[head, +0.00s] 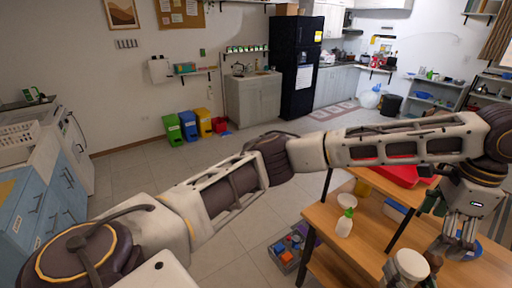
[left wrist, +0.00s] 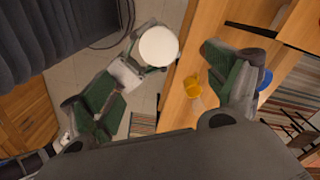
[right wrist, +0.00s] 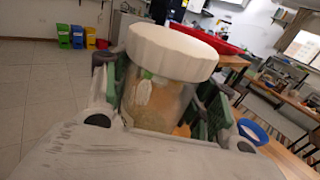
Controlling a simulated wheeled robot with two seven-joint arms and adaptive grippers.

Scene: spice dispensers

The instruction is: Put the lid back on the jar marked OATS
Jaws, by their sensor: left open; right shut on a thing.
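My right gripper (head: 410,276) is shut on a clear jar (right wrist: 160,105) with pale beige contents, held upright or nearly so. A thick white round lid (right wrist: 172,52) sits on top of the jar. It also shows in the head view (head: 410,263) and the left wrist view (left wrist: 158,46). I cannot tell whether it is fully seated. No OATS marking is readable; a small pale tag hangs at the jar's front. My left gripper (head: 458,242) is open and empty, pointing down to the right of the lid. In the left wrist view its green-padded fingers are spread apart.
A blue dish (head: 470,250) lies behind my left gripper. A yellow cup (left wrist: 192,87) stands below it. A crate (head: 287,256) is on the floor.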

